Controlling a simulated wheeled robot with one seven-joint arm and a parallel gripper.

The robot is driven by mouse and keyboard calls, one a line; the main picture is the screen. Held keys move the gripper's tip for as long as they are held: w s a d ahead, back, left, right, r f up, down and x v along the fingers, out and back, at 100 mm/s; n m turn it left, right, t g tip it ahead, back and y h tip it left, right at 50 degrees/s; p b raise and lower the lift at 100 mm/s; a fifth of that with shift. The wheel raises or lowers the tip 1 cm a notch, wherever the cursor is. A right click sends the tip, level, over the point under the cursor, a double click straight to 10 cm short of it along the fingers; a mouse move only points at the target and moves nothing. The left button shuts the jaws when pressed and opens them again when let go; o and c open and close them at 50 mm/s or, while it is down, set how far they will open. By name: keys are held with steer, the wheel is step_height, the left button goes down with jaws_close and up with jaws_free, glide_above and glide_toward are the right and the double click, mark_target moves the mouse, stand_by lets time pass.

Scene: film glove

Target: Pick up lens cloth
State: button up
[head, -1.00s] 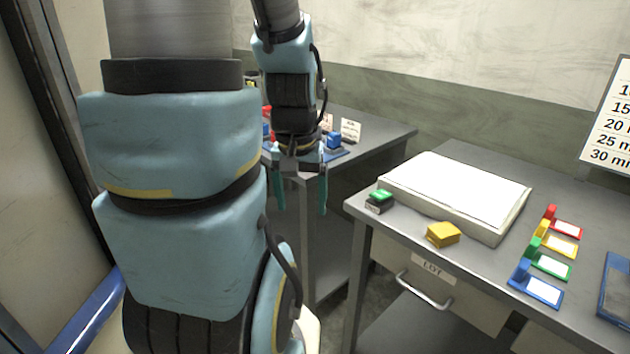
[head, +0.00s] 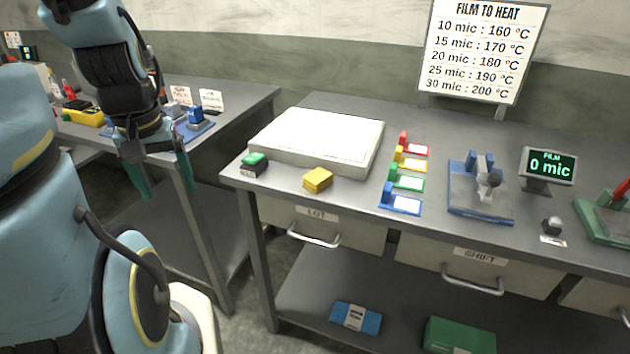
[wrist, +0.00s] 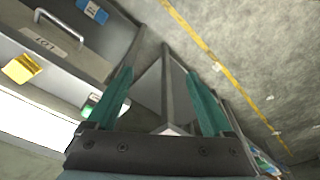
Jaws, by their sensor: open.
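No thing in view is labelled as the lens cloth. A small yellow folded pad (head: 318,180), which could be the cloth, lies near the front edge of the grey bench. It also shows at the left of the wrist view (wrist: 22,68). A blue packet with a white label (head: 355,318) lies on the lower shelf, and shows at the top of the wrist view (wrist: 92,11). My gripper (head: 162,178) is open and empty, left of the bench and apart from both. Its two teal fingers (wrist: 158,76) point away with nothing between them.
The bench holds a white slab (head: 320,138), a green-topped button box (head: 254,164), several coloured tags (head: 401,204), a blue press (head: 480,190) and a film display (head: 547,168). Drawer handles (head: 314,238) stick out in front. A green box (head: 459,336) sits on the lower shelf.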

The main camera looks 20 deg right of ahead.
steer(key=shift+o, duration=0.8)
steer(key=shift+d, duration=0.1)
steer(key=shift+o, duration=0.4)
steer(key=w+d+r+n+g, duration=0.1)
steer(key=w+d+n, duration=0.2)
steer(key=d, duration=1.1)
steer(key=w, duration=0.2)
steer(key=shift+w+r+b, duration=0.2)
steer(key=shift+w+b, duration=0.1)
steer(key=shift+w, duration=0.1)
steer(key=n, duration=0.3)
glide_above(317, 175)
steer(key=shift+g, duration=0.3)
step_height(317, 175, down, 9)
steer(key=p, duration=0.3)
steer(key=shift+s, duration=0.1)
steer(key=shift+c, duration=0.2)
